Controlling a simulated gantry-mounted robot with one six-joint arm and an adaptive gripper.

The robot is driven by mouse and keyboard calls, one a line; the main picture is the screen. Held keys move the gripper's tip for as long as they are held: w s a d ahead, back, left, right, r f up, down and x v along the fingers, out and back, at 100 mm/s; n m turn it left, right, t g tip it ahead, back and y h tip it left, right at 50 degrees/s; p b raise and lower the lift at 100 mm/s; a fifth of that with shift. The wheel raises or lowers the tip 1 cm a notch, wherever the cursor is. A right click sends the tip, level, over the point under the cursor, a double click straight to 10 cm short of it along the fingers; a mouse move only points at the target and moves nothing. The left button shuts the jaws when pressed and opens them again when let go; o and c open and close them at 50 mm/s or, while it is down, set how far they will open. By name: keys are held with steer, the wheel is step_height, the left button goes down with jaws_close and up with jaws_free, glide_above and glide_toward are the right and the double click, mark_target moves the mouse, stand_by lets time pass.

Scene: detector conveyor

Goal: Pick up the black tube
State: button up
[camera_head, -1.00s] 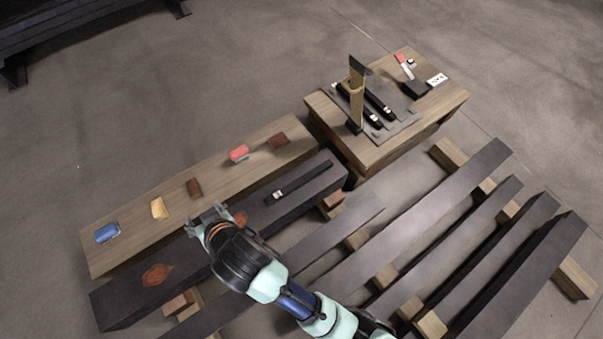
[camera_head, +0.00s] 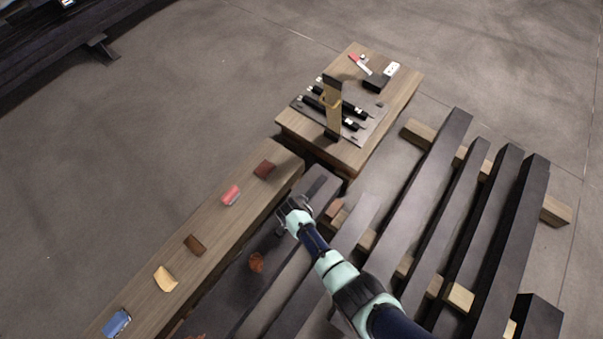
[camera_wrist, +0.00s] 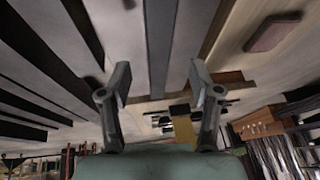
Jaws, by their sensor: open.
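My gripper (camera_head: 294,207) is over the far part of the dark beam (camera_head: 240,285) beside the long wooden plank. Its two fingers stand apart with nothing between them, as the wrist view also shows (camera_wrist: 160,82). The single black tube on that beam cannot be made out clearly now; my gripper and arm cover part of that area. Other black tubes (camera_head: 350,108) lie on a grey plate (camera_head: 374,126) on the wooden bench at the back, beyond my gripper. An upright tan and black piece (camera_head: 332,112) stands among them.
The plank (camera_head: 215,225) holds a blue piece (camera_head: 117,322), a yellow one (camera_head: 165,279), a brown one (camera_head: 195,244), a pink one (camera_head: 230,195) and a dark red one (camera_head: 264,169). Dark beams (camera_head: 435,190) lie to the right. A black box (camera_head: 376,83) sits on the bench.

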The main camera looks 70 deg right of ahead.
steer(key=b+x, duration=0.4)
steer(key=shift+s+a+f, duration=0.1)
steer(key=shift+f, duration=0.25)
steer(key=shift+d+f, duration=0.25)
steer(key=shift+f, duration=0.05)
steer(key=shift+r, duration=0.2)
jaws_close()
